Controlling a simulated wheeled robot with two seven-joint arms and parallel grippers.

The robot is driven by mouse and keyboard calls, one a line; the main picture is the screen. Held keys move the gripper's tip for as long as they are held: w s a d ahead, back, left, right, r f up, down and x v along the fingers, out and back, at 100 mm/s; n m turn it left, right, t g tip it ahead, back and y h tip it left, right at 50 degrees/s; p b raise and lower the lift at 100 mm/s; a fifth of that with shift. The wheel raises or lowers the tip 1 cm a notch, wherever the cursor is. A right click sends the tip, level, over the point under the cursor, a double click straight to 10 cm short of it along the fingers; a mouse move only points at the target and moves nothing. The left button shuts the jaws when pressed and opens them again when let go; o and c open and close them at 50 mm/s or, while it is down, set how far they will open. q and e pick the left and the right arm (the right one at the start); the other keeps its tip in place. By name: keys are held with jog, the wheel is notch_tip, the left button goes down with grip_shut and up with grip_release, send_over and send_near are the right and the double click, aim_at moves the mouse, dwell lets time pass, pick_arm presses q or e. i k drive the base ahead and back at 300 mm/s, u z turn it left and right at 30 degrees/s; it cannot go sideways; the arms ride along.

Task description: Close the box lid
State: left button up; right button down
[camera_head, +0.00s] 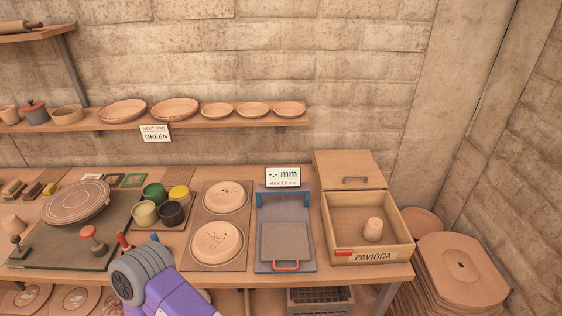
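The box (407,226) is a light wooden open-topped box labelled PAVIOCA at the right end of the workbench. Its lid (335,166) is open, swung back behind the box's rear edge. A dark handle (355,180) sits on the lid's face. A small clay cup (373,230) stands inside the box. One of my arm's parts, purple with a grey ribbed joint, shows at the lower left, well away from the box; I cannot tell which arm it is. No gripper fingers show in this view.
A blue-framed press with a red handle (286,266) stands just left of the box, with a sign (283,177) behind it. Plates, colored pots and a round turntable (77,202) fill the bench further left. Stacked boards (462,265) stand right of the bench.

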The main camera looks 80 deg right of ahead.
aim_at(349, 170)
jog(key=u, duration=0.55)
jog(key=k, duration=1.7)
jog(key=z, duration=1.95)
